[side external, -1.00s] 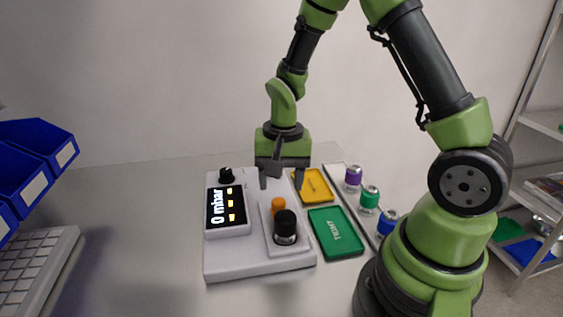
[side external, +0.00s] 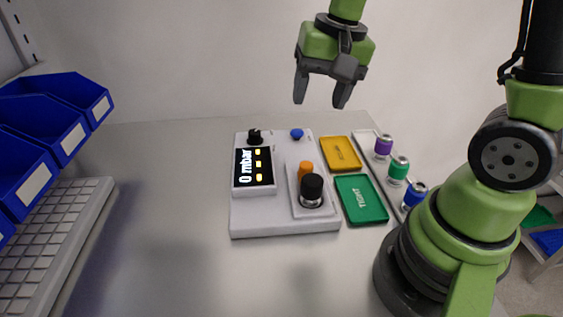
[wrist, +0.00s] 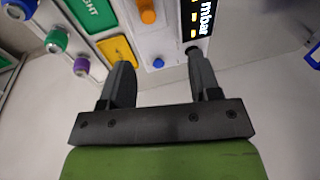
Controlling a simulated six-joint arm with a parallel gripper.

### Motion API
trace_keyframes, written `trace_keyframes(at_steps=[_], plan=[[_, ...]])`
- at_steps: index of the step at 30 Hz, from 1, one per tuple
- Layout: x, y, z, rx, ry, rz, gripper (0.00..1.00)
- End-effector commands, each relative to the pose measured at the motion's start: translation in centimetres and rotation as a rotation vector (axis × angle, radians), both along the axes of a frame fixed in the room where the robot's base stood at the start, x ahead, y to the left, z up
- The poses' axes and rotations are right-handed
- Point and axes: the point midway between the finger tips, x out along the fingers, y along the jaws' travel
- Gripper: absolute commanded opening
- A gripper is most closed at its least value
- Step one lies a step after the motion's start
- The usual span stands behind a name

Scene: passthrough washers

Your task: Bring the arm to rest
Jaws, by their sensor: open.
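My gripper (side external: 321,94) hangs in the air above and behind the white test device, fingers pointing down. Its two fingers are spread apart with nothing between them. It also shows in the wrist view (wrist: 160,78), with the device beyond the fingertips. The white test device (side external: 265,218) stands on the table with its display reading "0 mbar". A black-capped part (side external: 312,190) stands on its front right, with an orange knob (side external: 305,170) behind it. A blue button (side external: 297,134) and a black knob (side external: 254,136) sit at its back edge.
Purple (side external: 384,147), green (side external: 399,168) and blue (side external: 414,195) capped parts stand in a rack beyond. Blue bins (side external: 48,140) and a grey keyboard-like grid (side external: 55,235) are at left.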

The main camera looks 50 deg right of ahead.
Motion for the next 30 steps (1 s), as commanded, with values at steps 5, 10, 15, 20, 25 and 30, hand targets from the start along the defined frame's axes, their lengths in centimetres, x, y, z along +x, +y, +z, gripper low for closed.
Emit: trace_keyframes(at_steps=[5,10,15,20,25,30], plan=[[-3.8,2.1,5.0,-0.011,-0.187,0.156,0.57],[-7.6,3.6,7.4,-0.026,-0.336,0.289,0.57],[-10.0,4.5,8.2,-0.038,-0.432,0.375,0.57],[-10.7,4.7,8.4,-0.043,-0.462,0.403,0.57],[-10.7,4.7,8.4,-0.043,-0.462,0.404,0.57],[-10.7,4.7,8.4,-0.043,-0.462,0.403,0.57]])
